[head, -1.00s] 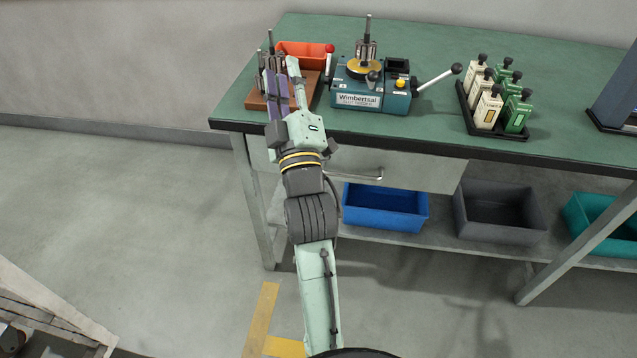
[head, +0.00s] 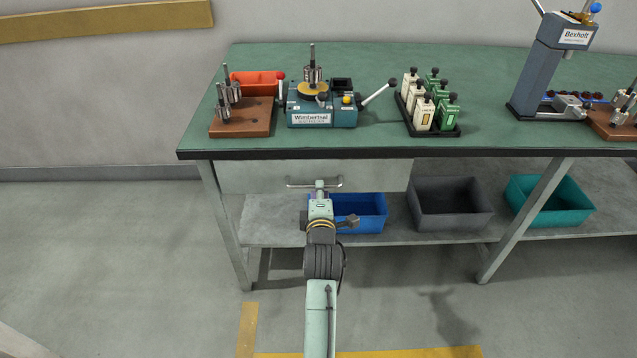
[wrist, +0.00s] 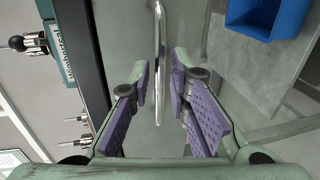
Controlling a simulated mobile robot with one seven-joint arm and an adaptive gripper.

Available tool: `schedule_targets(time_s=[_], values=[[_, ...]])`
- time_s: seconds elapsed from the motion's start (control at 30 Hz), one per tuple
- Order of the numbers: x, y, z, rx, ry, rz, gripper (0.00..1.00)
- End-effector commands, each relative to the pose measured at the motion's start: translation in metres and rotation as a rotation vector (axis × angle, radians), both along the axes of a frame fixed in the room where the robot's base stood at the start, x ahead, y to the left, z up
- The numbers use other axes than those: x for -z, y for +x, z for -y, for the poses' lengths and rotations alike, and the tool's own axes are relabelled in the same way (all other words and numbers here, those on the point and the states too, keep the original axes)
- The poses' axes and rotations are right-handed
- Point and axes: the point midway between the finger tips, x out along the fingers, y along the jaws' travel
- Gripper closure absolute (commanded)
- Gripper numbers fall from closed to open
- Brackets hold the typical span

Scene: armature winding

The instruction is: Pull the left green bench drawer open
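The left bench drawer (head: 380,174) has a plain pale grey front under the green bench top (head: 380,130) and looks shut. Its metal bar handle (head: 296,184) runs level across the front. My gripper (head: 320,186) is at the middle of this handle. In the wrist view the bar handle (wrist: 160,40) passes between the two purple-padded fingers of my gripper (wrist: 161,80). The fingers are apart, with a gap on each side of the bar. I cannot see either finger touching it. The drawer front (wrist: 125,30) shows behind the bar.
Blue (head: 362,211), grey (head: 450,204) and teal (head: 549,203) bins stand on the shelf below. On the bench top are a wooden block with metal parts (head: 240,122), an orange tray (head: 258,85) and a winding machine (head: 322,112). The floor before the bench is clear.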

Motion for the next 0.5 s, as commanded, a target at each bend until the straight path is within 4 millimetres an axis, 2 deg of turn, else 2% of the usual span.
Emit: schedule_targets(time_s=[0.03,0.2,0.5], values=[[-0.001,0.009,0.001,0.001,-0.002,0.000,0.82],[0.005,0.027,0.000,0.000,0.000,0.000,0.82],[0.007,0.033,0.000,0.000,0.001,0.001,0.82]])
